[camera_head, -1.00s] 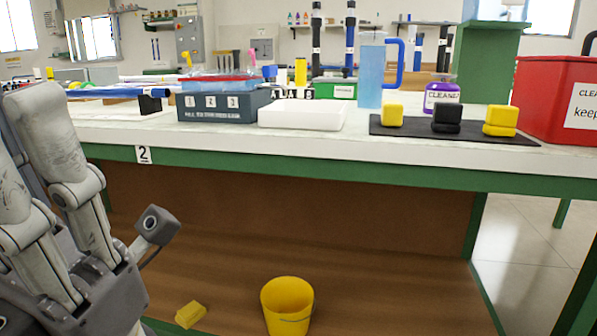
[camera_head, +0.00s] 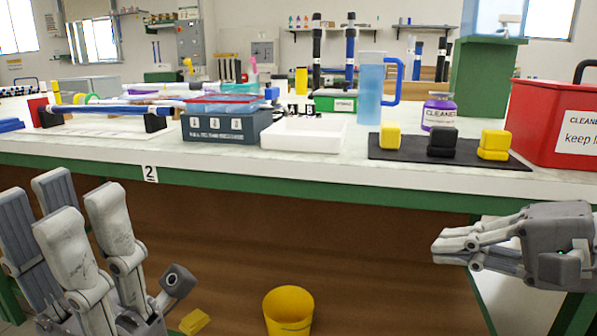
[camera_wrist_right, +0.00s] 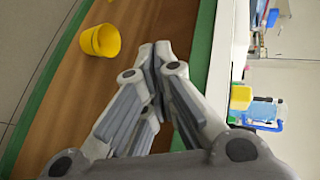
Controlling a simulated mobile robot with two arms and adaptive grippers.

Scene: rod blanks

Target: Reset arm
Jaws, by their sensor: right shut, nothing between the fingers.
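My left gripper (camera_head: 62,205) is in the lower left of the head view, fingers pointing up, in front of the workbench (camera_head: 310,180). Its fingers are apart with nothing between them. My right gripper (camera_head: 438,250) is at the right of the head view, pointing left in front of the bench's front edge. Its fingers are together and empty. In the right wrist view the right gripper (camera_wrist_right: 158,55) also shows its fingers closed together, with the bench front beside it. Neither gripper touches anything on the bench.
The bench top carries blue rods (camera_head: 110,107) on black supports, a blue-grey box (camera_head: 225,129), a white tray (camera_head: 303,148), a black mat (camera_head: 385,154) with sponges, a blue pitcher (camera_head: 370,90) and a red container (camera_head: 550,105). A yellow bucket (camera_head: 288,312) and yellow sponge (camera_head: 195,321) lie below.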

